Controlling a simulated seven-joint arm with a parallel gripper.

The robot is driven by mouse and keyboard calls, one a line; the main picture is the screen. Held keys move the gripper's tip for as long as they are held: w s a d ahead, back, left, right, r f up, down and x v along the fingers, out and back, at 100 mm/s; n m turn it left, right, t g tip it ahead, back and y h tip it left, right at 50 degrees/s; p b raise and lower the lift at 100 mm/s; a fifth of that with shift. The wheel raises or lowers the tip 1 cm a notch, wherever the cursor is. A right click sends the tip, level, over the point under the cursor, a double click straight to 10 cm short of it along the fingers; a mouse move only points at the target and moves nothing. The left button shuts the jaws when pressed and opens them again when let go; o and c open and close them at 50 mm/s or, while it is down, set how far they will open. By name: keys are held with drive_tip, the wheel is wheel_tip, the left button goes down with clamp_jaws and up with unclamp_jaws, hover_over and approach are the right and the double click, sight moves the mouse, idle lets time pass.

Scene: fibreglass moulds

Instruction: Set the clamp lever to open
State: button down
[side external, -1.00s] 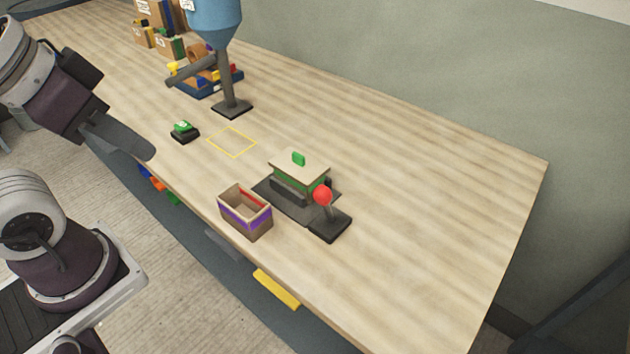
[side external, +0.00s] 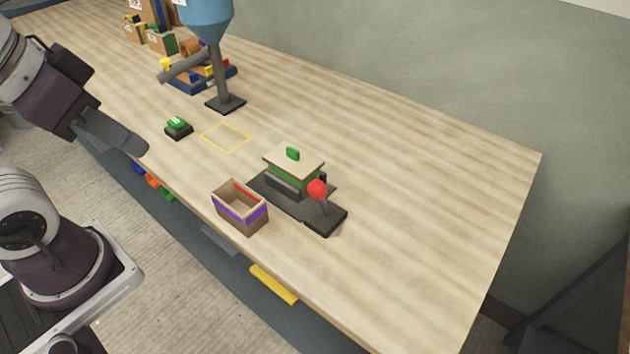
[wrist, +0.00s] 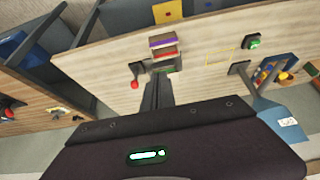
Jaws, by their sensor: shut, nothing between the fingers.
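The clamp lever (side external: 318,190) has a red ball on a dark stick and rises from a black base (side external: 325,220), leaning slightly left in the side view. The base joins a dark fixture plate that bears a lidded mould (side external: 293,167) with a green band and green knob. In the wrist view the red ball (wrist: 134,85) shows left of the fingers. My gripper (side external: 138,148) is shut and empty, off the table's near left edge, well apart from the lever. Its fingers also show in the wrist view (wrist: 157,92). Markings for the lever's positions cannot be made out.
An open box (side external: 240,207) with a purple band stands close left of the fixture. A green button (side external: 177,124), a yellow outlined square (side external: 225,138) and a blue hopper on a stand (side external: 222,80) lie farther back. The table's right side is clear.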

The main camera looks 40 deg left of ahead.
drive_tip(key=c, duration=1.9)
unclamp_jaws()
drive_tip(key=shift+c, duration=0.2)
drive_tip(key=o, duration=0.7)
drive_tip(key=shift+g, duration=0.6)
drive_tip(key=w, duration=0.1)
drive_tip(key=w+d, duration=0.1)
drive_tip(key=w, duration=0.1)
drive_tip(key=w+r, duration=0.1)
drive_tip(key=shift+w+d+r, duration=0.1)
drive_tip(key=shift+w+d, duration=0.05)
drive_tip(key=shift+w, duration=0.2)
drive_tip(key=shift+o, duration=0.6)
drive_tip(key=shift+g, duration=0.5)
drive_tip(key=w, duration=0.1)
drive_tip(key=w+d, duration=0.1)
drive_tip(key=w, duration=0.2)
drive_tip(key=shift+w+d, duration=0.15)
drive_tip(key=shift+d, duration=0.2)
drive_tip(key=g, duration=0.3)
hover_over(317, 182)
wheel_tip(317, 182, down, 11)
drive_tip(key=shift+f, duration=0.2)
wheel_tip(317, 182, down, 7)
drive_tip(key=shift+r, duration=0.2)
drive_tip(key=shift+f, duration=0.35)
drive_tip(key=shift+c, duration=0.4)
